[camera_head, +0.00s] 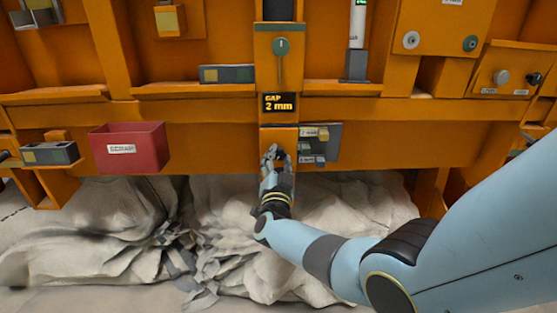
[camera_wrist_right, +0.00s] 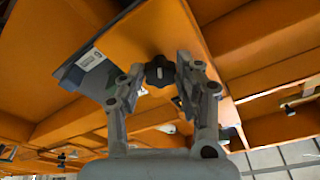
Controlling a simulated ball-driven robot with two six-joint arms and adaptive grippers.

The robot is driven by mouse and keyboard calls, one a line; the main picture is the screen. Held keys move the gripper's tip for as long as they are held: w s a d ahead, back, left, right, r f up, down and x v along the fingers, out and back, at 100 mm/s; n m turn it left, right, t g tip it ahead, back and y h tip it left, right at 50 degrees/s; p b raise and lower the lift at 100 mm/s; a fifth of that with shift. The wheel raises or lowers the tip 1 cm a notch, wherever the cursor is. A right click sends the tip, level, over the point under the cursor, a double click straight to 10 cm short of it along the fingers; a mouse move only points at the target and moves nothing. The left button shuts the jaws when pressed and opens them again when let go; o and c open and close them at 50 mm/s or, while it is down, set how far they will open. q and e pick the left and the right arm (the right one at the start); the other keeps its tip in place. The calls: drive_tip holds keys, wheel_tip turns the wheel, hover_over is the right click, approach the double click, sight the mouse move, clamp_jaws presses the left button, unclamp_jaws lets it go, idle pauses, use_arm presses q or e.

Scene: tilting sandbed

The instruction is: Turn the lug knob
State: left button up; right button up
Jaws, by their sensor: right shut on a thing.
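The lug knob (camera_wrist_right: 159,71) is a dark, lobed knob with a small pale mark, on the orange panel in the right wrist view. My right gripper (camera_head: 274,156) reaches the panel below the gap display (camera_head: 279,103), which reads 2 mm. In the wrist view its two grey fingers stand on either side of the knob, shut on it. In the head view the gripper mostly hides the knob. My left gripper is not in view.
A grey labelled plate (camera_head: 333,140) sits just right of my gripper. A red scrap bin (camera_head: 128,150) hangs at the left. Pale crumpled sheeting (camera_head: 110,215) lies below the orange frame. A small dial (camera_head: 282,47) stands above the display.

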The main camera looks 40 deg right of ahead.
drive_tip(key=shift+f+n, duration=0.2)
drive_tip(key=shift+n, duration=0.5)
drive_tip(key=o, duration=1.1)
drive_tip(key=shift+r, duration=0.1)
drive_tip(key=shift+o, duration=0.2)
drive_tip(key=v, duration=1.2)
drive_tip(key=shift+s, duration=0.1)
